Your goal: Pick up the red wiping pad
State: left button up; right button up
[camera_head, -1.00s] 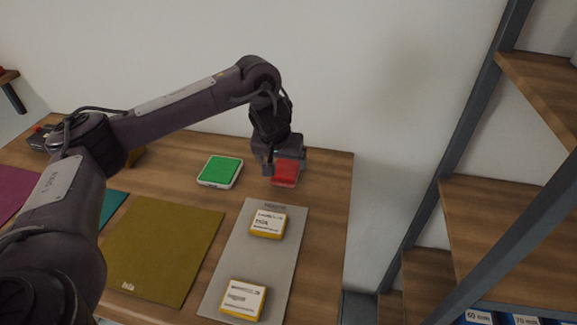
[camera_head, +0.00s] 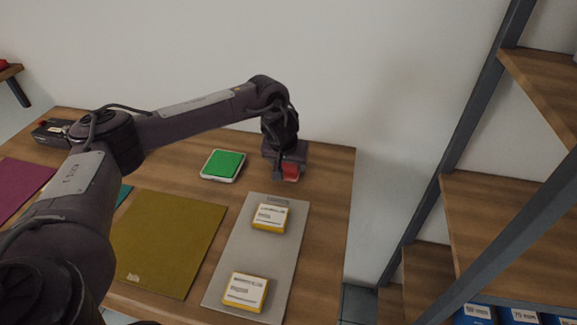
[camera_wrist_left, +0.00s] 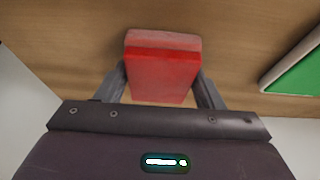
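The red wiping pad (camera_head: 291,172) is at the back right of the wooden table, partly hidden by my left gripper (camera_head: 287,175). In the left wrist view the red wiping pad (camera_wrist_left: 162,68) lies between the two fingers of my left gripper (camera_wrist_left: 161,70). One finger is at each side of the pad, very close to it or touching. I cannot tell whether the fingers press on it. The pad appears to be still on or very near the table. My right gripper is not in view.
A green pad in a white frame (camera_head: 223,165) lies left of the gripper. In front are a grey mat (camera_head: 278,262) with two yellow-and-white boxes (camera_head: 268,216) and an olive mat (camera_head: 168,240). A white wall stands behind; shelves (camera_head: 500,215) stand to the right.

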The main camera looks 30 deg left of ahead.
pick_arm(q)
jog(key=c, duration=0.3)
jog(key=shift+r, duration=0.1)
jog(key=shift+r, duration=0.6)
notch_tip(320, 180, up, 4)
jog(key=shift+r+b, duration=0.2)
jog(key=shift+b, duration=0.3)
jog(key=shift+r+p, duration=2.45)
jog(key=shift+r, duration=4.65)
